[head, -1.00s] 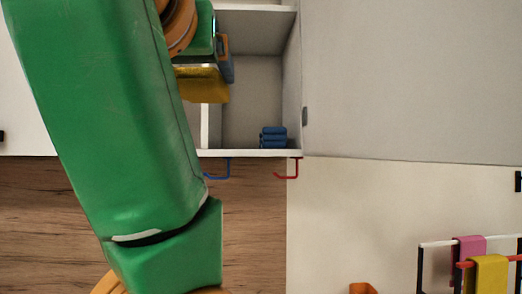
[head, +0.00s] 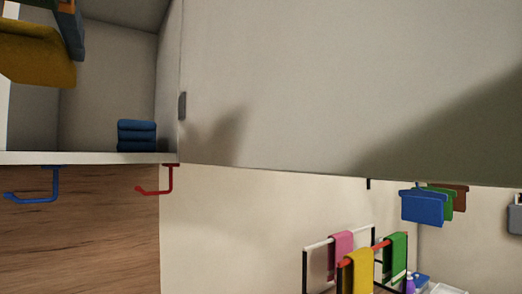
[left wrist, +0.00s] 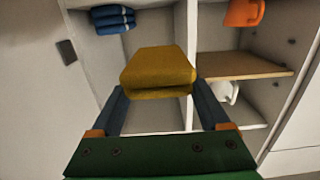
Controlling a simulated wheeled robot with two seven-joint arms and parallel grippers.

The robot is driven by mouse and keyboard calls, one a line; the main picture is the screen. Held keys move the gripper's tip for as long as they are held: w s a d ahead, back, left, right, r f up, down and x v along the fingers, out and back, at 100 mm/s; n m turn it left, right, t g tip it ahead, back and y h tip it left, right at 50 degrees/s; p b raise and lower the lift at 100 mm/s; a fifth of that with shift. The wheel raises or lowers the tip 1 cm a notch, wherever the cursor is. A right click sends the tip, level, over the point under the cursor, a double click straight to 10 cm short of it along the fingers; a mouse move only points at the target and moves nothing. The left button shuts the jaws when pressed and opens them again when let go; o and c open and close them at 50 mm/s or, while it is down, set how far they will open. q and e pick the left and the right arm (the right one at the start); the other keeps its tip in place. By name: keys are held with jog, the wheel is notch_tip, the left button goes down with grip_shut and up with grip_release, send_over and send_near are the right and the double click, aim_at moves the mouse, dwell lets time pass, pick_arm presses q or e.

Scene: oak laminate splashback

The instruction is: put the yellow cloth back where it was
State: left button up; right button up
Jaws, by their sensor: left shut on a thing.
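A folded yellow cloth (head: 34,55) is held at the upper left of the head view, in front of an open wall-cabinet compartment. It also shows in the left wrist view (left wrist: 158,70), between the two fingers. My left gripper (left wrist: 159,92) is shut on it; only part of the gripper (head: 66,28) shows at the head view's top left edge. A second yellow cloth (head: 359,272) hangs on a rack (head: 319,243) below right. My right gripper is not in view.
Folded blue cloths (head: 136,136) sit on the cabinet floor (head: 90,158). A blue hook (head: 40,196) and a red hook (head: 160,190) hang beneath. The wrist view shows an orange mug (left wrist: 243,12) and a white mug (left wrist: 226,91) in neighbouring compartments.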

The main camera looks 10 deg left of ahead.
pick_arm(q)
jog(key=p+x, duration=0.4)
jog(key=x, duration=1.6)
jog(key=shift+w+a, duration=0.2)
jog(key=shift+w, duration=0.15)
jog(key=shift+f, duration=0.65)
jog(key=shift+d+f, duration=0.1)
jog(key=shift+f, duration=0.8)
notch_tip(320, 180, down, 3)
jog(key=shift+s+r, duration=0.1)
jog(key=shift+r, duration=0.05)
jog(key=shift+w+a+f, duration=0.2)
jog(key=shift+w+f, duration=0.05)
jog(key=shift+f, duration=0.25)
jog(key=o, duration=1.2)
jog(key=shift+s+r, duration=0.1)
